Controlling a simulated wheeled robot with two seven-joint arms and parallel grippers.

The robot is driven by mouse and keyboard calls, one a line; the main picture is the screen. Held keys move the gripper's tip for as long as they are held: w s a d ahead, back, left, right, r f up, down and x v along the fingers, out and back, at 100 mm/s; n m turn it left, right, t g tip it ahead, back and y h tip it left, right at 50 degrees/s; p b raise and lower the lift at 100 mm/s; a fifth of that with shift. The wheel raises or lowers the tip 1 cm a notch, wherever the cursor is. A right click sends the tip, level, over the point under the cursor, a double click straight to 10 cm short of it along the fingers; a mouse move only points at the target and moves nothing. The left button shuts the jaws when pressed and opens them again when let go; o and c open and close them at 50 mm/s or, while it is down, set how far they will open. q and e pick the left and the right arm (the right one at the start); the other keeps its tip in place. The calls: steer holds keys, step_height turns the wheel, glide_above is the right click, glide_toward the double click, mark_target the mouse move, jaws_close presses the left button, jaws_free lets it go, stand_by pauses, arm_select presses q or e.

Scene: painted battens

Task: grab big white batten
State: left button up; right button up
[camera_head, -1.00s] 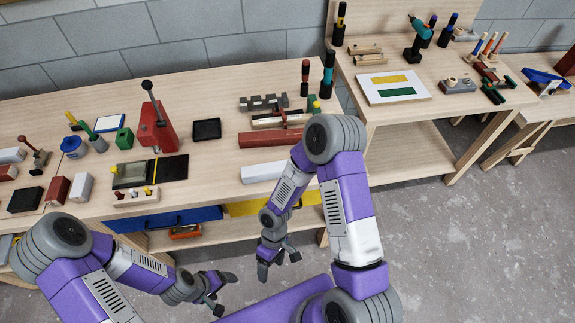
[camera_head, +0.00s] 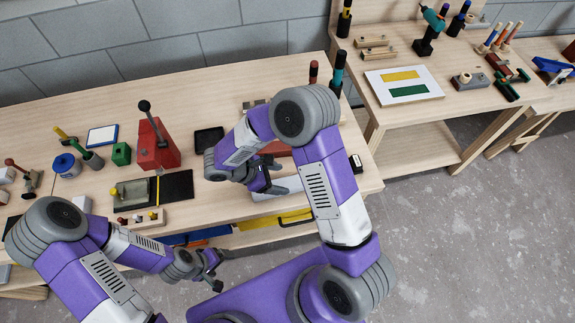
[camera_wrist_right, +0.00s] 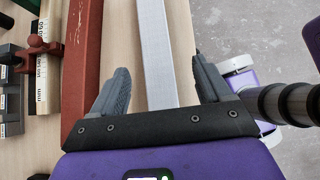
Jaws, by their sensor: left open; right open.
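The big white batten (camera_wrist_right: 157,55) runs lengthwise between the open fingers of my right gripper (camera_wrist_right: 158,92) in the right wrist view. It lies on the bench near the front edge, with no clear contact with either finger. In the head view my right gripper (camera_head: 268,180) is over the batten (camera_head: 288,186), and my arm hides part of it. My left gripper (camera_head: 212,271) is open and empty, in front of the bench at the lower left.
A long red batten (camera_wrist_right: 82,60) lies beside the white one, close to my right gripper's left finger. A clamp (camera_wrist_right: 38,50) and grey blocks lie further left. A red press (camera_head: 155,145) and a black tray (camera_head: 208,140) stand on the bench.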

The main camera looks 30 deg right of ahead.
mark_target(296, 181)
steer(key=shift+w+d+f, duration=0.15)
steer(key=shift+w, duration=0.1)
steer(key=shift+d+f, duration=0.25)
steer(key=x, duration=0.6)
steer(key=shift+s+d+f, duration=0.1)
steer(key=shift+d, duration=0.15)
steer(key=c, duration=1.3)
